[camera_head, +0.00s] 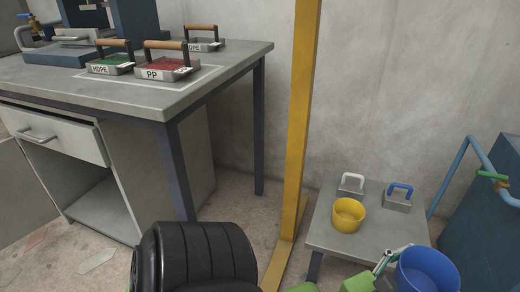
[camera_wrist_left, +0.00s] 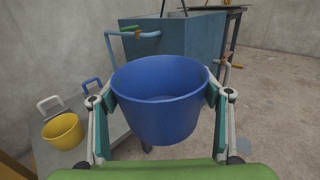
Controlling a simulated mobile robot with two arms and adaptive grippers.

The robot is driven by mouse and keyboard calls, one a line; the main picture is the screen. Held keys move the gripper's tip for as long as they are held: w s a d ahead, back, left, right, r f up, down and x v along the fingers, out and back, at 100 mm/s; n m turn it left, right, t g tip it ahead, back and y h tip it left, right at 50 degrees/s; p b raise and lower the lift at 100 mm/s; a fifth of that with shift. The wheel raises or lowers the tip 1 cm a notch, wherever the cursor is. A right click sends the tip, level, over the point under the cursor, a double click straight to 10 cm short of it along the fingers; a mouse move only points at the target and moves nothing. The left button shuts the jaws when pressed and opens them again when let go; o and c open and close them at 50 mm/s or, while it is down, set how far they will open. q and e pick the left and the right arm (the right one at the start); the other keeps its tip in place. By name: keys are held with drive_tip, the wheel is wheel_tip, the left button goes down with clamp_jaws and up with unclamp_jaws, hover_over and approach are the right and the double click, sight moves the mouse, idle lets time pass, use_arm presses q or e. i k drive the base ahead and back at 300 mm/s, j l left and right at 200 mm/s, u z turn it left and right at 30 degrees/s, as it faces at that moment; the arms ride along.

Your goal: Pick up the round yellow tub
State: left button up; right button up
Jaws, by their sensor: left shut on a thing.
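The round yellow tub (camera_head: 348,215) stands upright and empty near the left edge of a small grey table (camera_head: 325,238). In the left wrist view the yellow tub (camera_wrist_left: 63,131) is at the left, outside my fingers. My left gripper (camera_wrist_left: 162,95) is shut on a larger blue tub (camera_wrist_left: 160,115), with one finger against each side of it. In the head view my left gripper (camera_head: 392,262) and the blue tub (camera_head: 428,270) are at the lower right, in front of the small table. The yellow tub is apart from the gripper. My right gripper is not in view.
Two blocks with a white handle (camera_head: 352,181) and a blue handle (camera_head: 399,191) stand behind the yellow tub. A yellow post (camera_head: 299,120) rises left of the small table. A blue bin (camera_head: 485,215) with pipes stands at the right. A workbench (camera_head: 150,95) holds labelled trays.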

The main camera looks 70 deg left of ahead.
sight(349, 214)
drive_tip(key=k+j+u, duration=0.25)
drive_tip(key=u, duration=0.2)
drive_tip(key=k+j+u, duration=0.25)
drive_tip(key=u, duration=0.2)
